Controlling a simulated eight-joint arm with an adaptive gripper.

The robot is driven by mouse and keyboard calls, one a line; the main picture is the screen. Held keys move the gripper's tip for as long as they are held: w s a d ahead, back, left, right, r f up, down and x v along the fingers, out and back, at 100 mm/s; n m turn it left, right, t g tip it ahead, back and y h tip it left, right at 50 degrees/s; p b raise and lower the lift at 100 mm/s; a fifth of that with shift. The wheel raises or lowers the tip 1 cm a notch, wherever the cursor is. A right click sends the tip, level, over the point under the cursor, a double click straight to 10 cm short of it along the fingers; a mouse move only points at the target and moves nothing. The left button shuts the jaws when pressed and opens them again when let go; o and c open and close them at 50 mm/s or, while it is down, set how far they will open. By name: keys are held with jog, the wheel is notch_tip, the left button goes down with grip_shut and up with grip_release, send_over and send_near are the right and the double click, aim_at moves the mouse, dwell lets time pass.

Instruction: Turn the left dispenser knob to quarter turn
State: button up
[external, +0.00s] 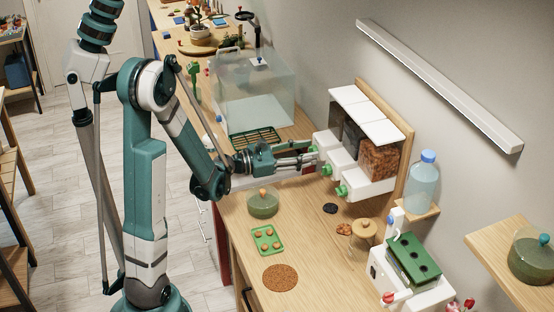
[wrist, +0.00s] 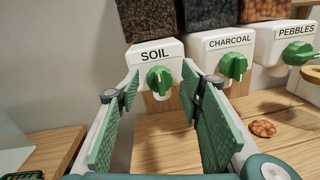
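The left dispenser, labelled SOIL (wrist: 153,56), is a white box with a green knob (wrist: 158,80) on its front. That knob also shows in the external view (external: 313,150). Its grip bar looks roughly upright. My gripper (wrist: 161,84) is open and empty, with its green-padded fingers to the left and right of the SOIL knob and a gap on each side. In the external view my gripper (external: 308,157) reaches right, with its fingertips close to the leftmost knob. I cannot tell how far the fingertips overlap the knob in depth.
The CHARCOAL knob (wrist: 232,66) is close to the right finger; the PEBBLES knob (wrist: 298,53) is farther right. A clear tank (external: 254,90) stands behind my forearm. A glass jar (external: 263,204) and green tray (external: 267,241) are on the bench below.

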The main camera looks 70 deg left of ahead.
jog(key=shift+c, duration=0.5)
jog(key=c, duration=0.8)
jog(key=shift+m, duration=0.3)
jog(key=m, duration=1.1)
jog(key=shift+d+m+g+y+b, duration=0.2)
jog(key=shift+m+g+y+b, duration=0.1)
jog(key=shift+g+b, duration=0.1)
jog(key=m, duration=0.4)
jog(key=shift+f+m+y, duration=0.1)
jog(key=shift+m+y, duration=0.2)
